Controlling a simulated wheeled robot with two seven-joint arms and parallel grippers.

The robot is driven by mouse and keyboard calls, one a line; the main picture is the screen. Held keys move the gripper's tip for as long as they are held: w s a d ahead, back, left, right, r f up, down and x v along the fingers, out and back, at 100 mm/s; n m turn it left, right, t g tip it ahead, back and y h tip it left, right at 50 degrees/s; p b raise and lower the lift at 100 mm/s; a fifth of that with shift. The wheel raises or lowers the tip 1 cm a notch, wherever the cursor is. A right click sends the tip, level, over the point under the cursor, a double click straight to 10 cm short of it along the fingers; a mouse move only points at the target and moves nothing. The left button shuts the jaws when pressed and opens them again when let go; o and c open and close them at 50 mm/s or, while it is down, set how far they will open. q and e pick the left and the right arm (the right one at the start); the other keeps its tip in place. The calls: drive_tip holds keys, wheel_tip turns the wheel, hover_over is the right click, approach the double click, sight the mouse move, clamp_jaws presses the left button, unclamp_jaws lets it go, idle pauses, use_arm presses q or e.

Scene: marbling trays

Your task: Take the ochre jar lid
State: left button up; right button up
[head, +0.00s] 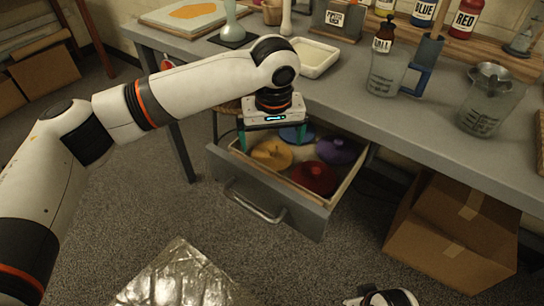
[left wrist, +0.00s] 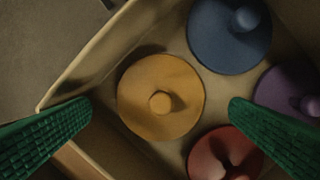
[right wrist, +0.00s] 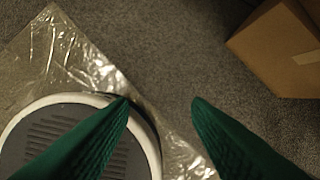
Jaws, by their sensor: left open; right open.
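The ochre jar lid (head: 272,152) lies in the open drawer (head: 285,222) under the table. In the left wrist view the ochre lid (left wrist: 148,115) is a round disc with a knob in its middle, between and beyond the fingertips. My left gripper (head: 272,136) is open, empty and pointing down above the lid, apart from it. Its green fingers (left wrist: 160,110) show in the left wrist view. My right gripper (right wrist: 160,102) is open and empty above the floor, far from the drawer.
Blue (left wrist: 222,48), purple (left wrist: 285,92) and red (left wrist: 215,160) lids lie beside the ochre one. The drawer's walls surround them. The grey tabletop (head: 430,125) with jars and bottles overhangs the drawer. A cardboard box (head: 440,245) and a plastic sheet (head: 180,278) are on the floor.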

sight(272, 147)
use_arm(q)
drive_tip(key=f, duration=0.3)
drive_tip(key=shift+w+f+b, duration=0.3)
drive_tip(key=shift+b, duration=0.05)
drive_tip(key=c, duration=0.8)
use_arm(e)
drive_tip(key=v, duration=0.3)
drive_tip(key=shift+r, duration=0.35)
use_arm(q)
drive_tip(key=shift+r, duration=0.15)
